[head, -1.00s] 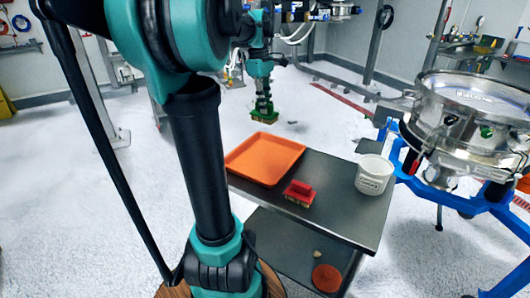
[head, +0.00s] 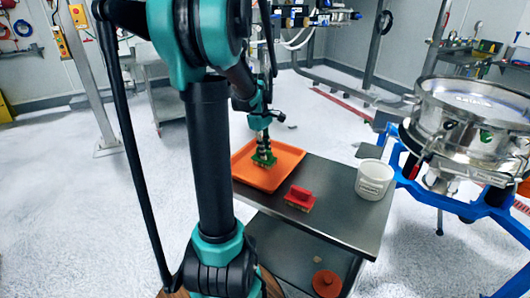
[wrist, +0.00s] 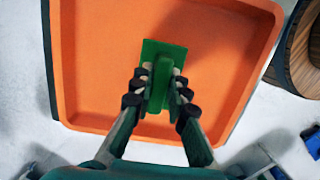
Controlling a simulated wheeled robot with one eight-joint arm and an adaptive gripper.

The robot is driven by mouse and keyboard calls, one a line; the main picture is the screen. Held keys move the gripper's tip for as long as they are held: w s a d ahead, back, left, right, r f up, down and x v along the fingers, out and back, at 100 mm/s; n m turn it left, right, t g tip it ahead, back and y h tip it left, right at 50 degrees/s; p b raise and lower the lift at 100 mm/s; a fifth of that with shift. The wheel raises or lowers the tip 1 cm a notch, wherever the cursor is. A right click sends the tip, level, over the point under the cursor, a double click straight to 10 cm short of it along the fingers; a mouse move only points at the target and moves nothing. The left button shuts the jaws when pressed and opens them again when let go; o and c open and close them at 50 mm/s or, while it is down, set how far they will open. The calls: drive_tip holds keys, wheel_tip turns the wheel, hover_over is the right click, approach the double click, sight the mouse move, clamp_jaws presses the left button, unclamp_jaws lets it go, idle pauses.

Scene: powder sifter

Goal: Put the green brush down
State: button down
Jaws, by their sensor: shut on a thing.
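The green brush (head: 264,160) is in my gripper, over the orange tray (head: 284,180). In the wrist view the green brush (wrist: 163,52) has its flat back toward the camera and its handle between the two fingers. My gripper (head: 263,146) is shut on that handle; its fingers also show in the wrist view (wrist: 159,88). The brush is above or at the tray floor; I cannot tell whether its bristles touch. The orange tray (wrist: 90,60) fills most of the wrist view and looks otherwise empty.
A red brush (head: 300,197) lies on the dark metal table (head: 335,215) right of the tray. A white tub (head: 374,180) stands at the table's right side. The steel sifter (head: 470,120) on its blue frame is further right. An orange-red round item (head: 326,283) sits on the lower shelf.

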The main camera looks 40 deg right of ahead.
drive_tip(key=shift+f, duration=0.15)
drive_tip(key=c, duration=1.9)
unclamp_jaws()
drive_tip(key=shift+f, duration=0.1)
drive_tip(key=shift+c, duration=0.2)
drive_tip(key=o, duration=0.5)
drive_tip(key=shift+c, duration=0.2)
wheel_tip(320, 180, up, 12)
drive_tip(key=w, duration=0.1)
drive_tip(key=shift+w+a, duration=0.25)
drive_tip(key=shift+w, duration=0.1)
